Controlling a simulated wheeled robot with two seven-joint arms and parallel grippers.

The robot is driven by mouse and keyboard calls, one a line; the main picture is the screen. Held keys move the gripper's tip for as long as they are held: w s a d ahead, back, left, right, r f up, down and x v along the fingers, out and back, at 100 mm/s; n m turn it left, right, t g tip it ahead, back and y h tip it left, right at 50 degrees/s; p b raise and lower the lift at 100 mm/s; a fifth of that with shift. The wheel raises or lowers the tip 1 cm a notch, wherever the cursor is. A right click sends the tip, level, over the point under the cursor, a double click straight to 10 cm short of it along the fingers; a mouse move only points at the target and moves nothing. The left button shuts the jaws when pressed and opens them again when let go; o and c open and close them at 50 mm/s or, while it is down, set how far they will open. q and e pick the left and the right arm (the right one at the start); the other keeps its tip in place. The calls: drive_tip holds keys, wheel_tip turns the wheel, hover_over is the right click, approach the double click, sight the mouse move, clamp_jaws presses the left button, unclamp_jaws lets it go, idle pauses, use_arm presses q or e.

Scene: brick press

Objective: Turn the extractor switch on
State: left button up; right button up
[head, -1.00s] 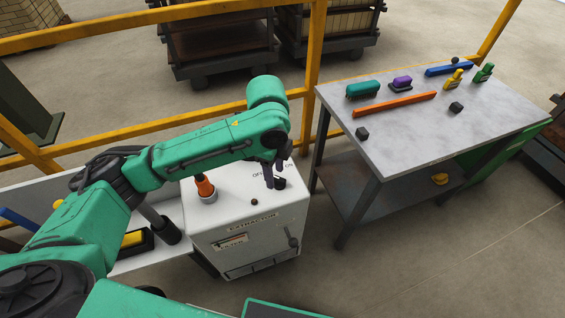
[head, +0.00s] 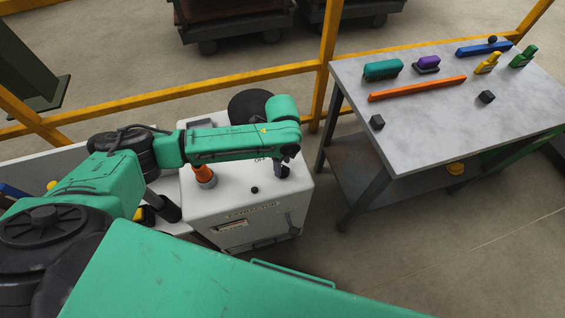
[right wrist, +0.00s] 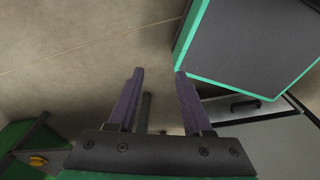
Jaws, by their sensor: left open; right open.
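The white extractor box (head: 235,205) stands at the centre of the head view, with its name on the front. A dark switch (head: 283,173) sits on its top near the back right, beside an "OFF" label that is partly covered. My left gripper (head: 287,160) is over the switch, pointing down. The arm hides most of its fingers, so I cannot tell whether they touch the switch. My right gripper (right wrist: 159,72) is open and empty in the right wrist view, with floor beyond its fingertips.
An orange knob (head: 205,174) and a small dark button (head: 254,189) are also on the box top. A grey table (head: 440,115) with brushes and small tools stands to the right. Yellow railing (head: 170,95) runs behind. Floor is clear between box and table.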

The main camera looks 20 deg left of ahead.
use_arm(q)
drive_tip(key=shift+f, duration=0.2)
clamp_jaws()
use_arm(e)
drive_tip(key=shift+s+d, duration=0.1)
drive_tip(key=shift+s, duration=0.5)
use_arm(q)
drive_tip(key=shift+r, duration=0.1)
use_arm(e)
drive_tip(key=shift+r, duration=0.2)
use_arm(q)
drive_tip(key=m+p, duration=0.3)
drive_tip(key=shift+r, duration=0.15)
drive_tip(key=m+p, duration=0.2)
drive_tip(key=m, duration=0.3)
drive_tip(key=m+p, duration=0.1)
drive_tip(key=m, duration=0.3)
drive_tip(key=shift+w+m, duration=0.1)
drive_tip(key=shift+m, duration=0.2)
drive_tip(key=m+p, duration=0.1)
drive_tip(key=m, duration=0.4)
use_arm(e)
wheel_tip(320, 180, up, 6)
drive_tip(key=shift+r, duration=0.25)
use_arm(q)
drive_tip(key=shift+m, duration=0.3)
use_arm(e)
drive_tip(key=shift+w, duration=0.1)
